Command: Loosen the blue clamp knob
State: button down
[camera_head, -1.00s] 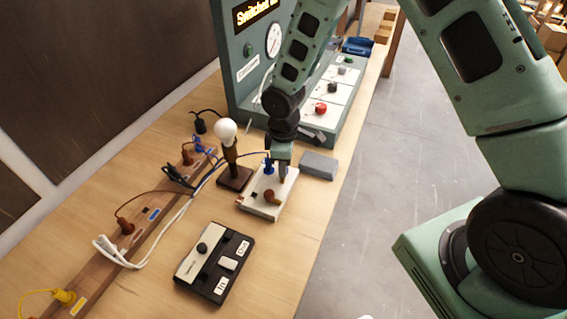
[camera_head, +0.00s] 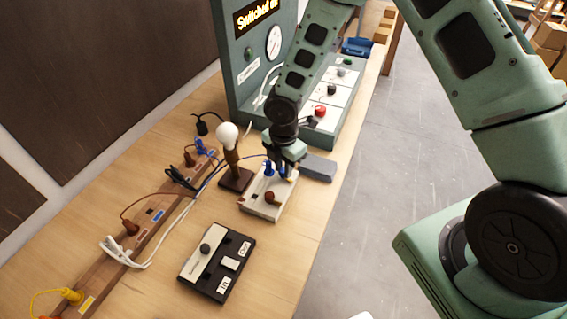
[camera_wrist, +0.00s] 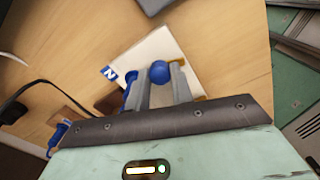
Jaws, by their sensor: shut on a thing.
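The pale clamp block (camera_head: 262,210) lies on the bench, with a brown knob (camera_head: 270,197) on its near half. My gripper (camera_head: 281,168) points down over its far end. In the wrist view my two fingers (camera_wrist: 160,88) stand on either side of the round blue clamp knob (camera_wrist: 159,72) and are shut on it. Beside the left finger is another blue part (camera_wrist: 130,78), partly hidden, with a blue "N" label (camera_wrist: 109,73) by it. In the head view a blue piece with a blue wire (camera_head: 268,168) stands just left of my fingers.
A bulb on a brown stand (camera_head: 228,135) is close on the left. A grey block (camera_head: 319,168) lies close on the right. A black switch box (camera_head: 217,262) is nearer, a brown socket strip (camera_head: 140,235) is at left, and a green test panel (camera_head: 238,90) stands behind.

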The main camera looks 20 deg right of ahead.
aim_at(283, 169)
jog(key=shift+n+p, duration=0.7)
jog(key=shift+n, duration=1.3)
jog(key=shift+w, duration=0.1)
jog(key=c, duration=1.5)
grip_release()
notch_tip(283, 169, up, 18)
jog(key=b, duration=0.1)
jog(key=shift+f, duration=0.25)
jog(key=s+a+m+b, duration=0.3)
jog(key=s+m, duration=0.6)
jog(key=s, duration=0.3)
jog(key=s+a+r+m+b, duration=0.1)
jog(key=s+a+m+b, duration=0.1)
jog(key=s+m, duration=0.8)
jog(key=s+b, duration=0.1)
jog(key=s, duration=0.2)
jog(key=shift+s+a+y+b, duration=0.3)
jog(key=shift+a+b, duration=0.1)
